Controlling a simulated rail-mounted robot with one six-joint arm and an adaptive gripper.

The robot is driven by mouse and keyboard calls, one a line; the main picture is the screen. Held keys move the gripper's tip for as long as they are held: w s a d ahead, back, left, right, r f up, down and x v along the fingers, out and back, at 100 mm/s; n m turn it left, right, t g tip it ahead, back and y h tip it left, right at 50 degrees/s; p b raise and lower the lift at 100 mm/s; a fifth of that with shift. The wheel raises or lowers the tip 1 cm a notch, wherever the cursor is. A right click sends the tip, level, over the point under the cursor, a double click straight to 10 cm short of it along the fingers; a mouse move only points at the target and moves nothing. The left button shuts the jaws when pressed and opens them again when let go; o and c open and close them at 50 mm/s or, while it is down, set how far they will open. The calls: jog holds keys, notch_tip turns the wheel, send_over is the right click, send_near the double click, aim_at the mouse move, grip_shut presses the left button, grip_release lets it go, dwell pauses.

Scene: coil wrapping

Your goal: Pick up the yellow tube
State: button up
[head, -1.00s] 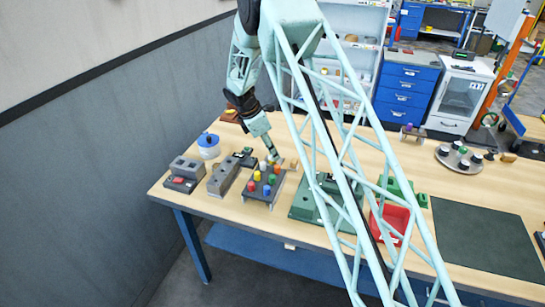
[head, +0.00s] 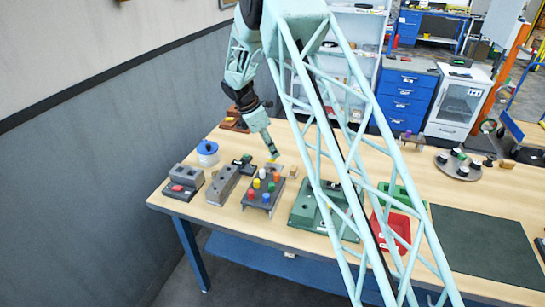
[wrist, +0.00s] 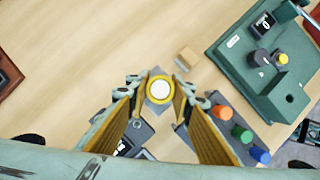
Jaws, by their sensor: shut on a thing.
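The yellow tube (wrist: 160,89) shows end-on in the wrist view as a yellow ring with a pale centre. It sits between the fingertips of my gripper (wrist: 159,98), which is shut on it. In the head view my gripper (head: 271,151) points down, just behind and above the dark peg rack (head: 258,206). The rack holds several coloured pieces, among them another yellow one (head: 256,184), a green one and a blue one (head: 265,198). The fingers hide part of the rack in the wrist view.
A small wooden block (head: 293,171) lies right of the rack. A green fixture (head: 309,213) and a red bin (head: 396,229) stand farther right. Grey fixtures (head: 222,186) and a blue-topped container (head: 207,150) stand to the left. The dark mat (head: 485,245) is bare.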

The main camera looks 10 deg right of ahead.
jog(key=shift+r, duration=2.4)
jog(key=shift+s, duration=0.1)
